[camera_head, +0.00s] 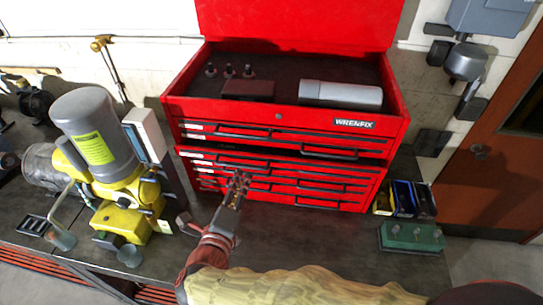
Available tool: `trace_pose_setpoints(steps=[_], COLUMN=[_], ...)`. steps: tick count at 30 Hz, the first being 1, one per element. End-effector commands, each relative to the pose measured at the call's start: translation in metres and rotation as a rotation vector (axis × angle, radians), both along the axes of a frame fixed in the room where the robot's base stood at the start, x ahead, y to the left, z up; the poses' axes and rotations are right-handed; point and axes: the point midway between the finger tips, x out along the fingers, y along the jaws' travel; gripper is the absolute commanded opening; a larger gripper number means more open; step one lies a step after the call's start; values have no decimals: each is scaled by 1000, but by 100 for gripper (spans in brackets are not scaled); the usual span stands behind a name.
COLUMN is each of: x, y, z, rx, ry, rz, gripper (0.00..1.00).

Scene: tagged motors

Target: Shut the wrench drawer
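The red WRENFIX tool chest (393,140) stands on the workbench with its lid up and rows of drawers with dark handles. A drawer (270,160) just below the top row seems to stand slightly out, with a dark gap above its front. No readable label tells me which one is the wrench drawer. My gripper (239,178) is in front of the left-hand lower drawer fronts, pointing at the chest. It covers part of those fronts. I cannot tell whether it touches them, or how far apart its fingers are. I see nothing held in it.
A yellow and grey motor machine (98,130) stands left of the chest. Small yellow and blue bins (403,198) and a green block with knobs (411,237) are at the right. The dark bench top (310,235) is clear in front of the chest.

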Motion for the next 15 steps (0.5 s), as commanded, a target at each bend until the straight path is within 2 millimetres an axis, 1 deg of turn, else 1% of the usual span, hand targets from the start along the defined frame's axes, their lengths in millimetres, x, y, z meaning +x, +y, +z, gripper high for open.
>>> trace_pose_setpoints(steps=[1,3,6,11,15], x=[-1,-2,-2,1,14], y=[-1,0,1,1,-1], z=[-6,-9,-11,-12,-15], rx=[-87,-193,-301,-372,-375], ry=[19,39,55,62,62], rz=[18,42,68,82,81], gripper=[22,22,22,22,22])
